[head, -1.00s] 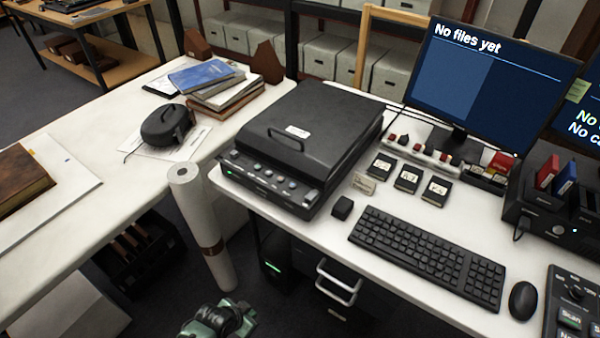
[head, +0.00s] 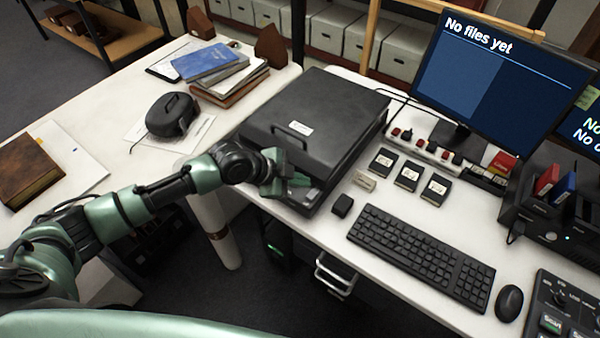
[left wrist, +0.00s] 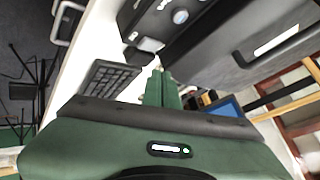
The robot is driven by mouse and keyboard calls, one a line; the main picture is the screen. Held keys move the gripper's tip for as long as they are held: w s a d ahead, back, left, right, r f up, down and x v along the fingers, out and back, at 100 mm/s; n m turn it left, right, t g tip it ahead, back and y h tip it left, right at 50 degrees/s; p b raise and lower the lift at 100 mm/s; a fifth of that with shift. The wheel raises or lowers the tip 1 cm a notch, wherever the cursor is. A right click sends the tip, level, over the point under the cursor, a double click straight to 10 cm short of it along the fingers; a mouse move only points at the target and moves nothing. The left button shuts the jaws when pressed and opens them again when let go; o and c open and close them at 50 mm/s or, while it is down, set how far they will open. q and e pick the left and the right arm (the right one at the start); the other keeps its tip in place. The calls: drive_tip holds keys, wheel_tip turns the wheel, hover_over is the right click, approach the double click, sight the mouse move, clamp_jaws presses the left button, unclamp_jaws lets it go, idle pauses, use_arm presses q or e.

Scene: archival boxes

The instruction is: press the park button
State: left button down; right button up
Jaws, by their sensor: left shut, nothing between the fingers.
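The black flatbed scanner (head: 330,110) stands on the white desk with its lid closed. In the left wrist view, the shut green fingers (left wrist: 161,90) point away below the scanner. I cannot read which control is park, nor tell whether the fingers touch the panel. My right gripper is out of view.
A small black block (head: 342,205), the keyboard (head: 420,255) and mouse (head: 508,303) lie right of the scanner. Several black cards (head: 408,176) lie behind the keyboard. The monitor (head: 497,85) reads "No files yet".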

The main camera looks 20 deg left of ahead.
use_arm(q)
drive_tip(key=w+a+r+m, duration=0.1)
drive_tip(key=w+a+r, duration=0.3)
drive_tip(key=shift+r+t, duration=0.3)
drive_tip(key=shift+r, duration=0.1)
drive_tip(key=shift+w+f, duration=0.1)
drive_tip(key=shift+w, duration=0.05)
wheel_tip(320, 180, down, 9)
drive_tip(key=b, duration=0.6)
drive_tip(key=shift+b, duration=0.3)
idle(1.4)
drive_tip(key=shift+f+b, duration=0.25)
drive_tip(key=shift+b, duration=0.05)
drive_tip(key=shift+f+b, duration=0.45)
drive_tip(key=shift+f, duration=0.1)
idle(0.7)
drive_tip(key=shift+r+p, duration=0.75)
drive_tip(key=shift+r, duration=0.15)
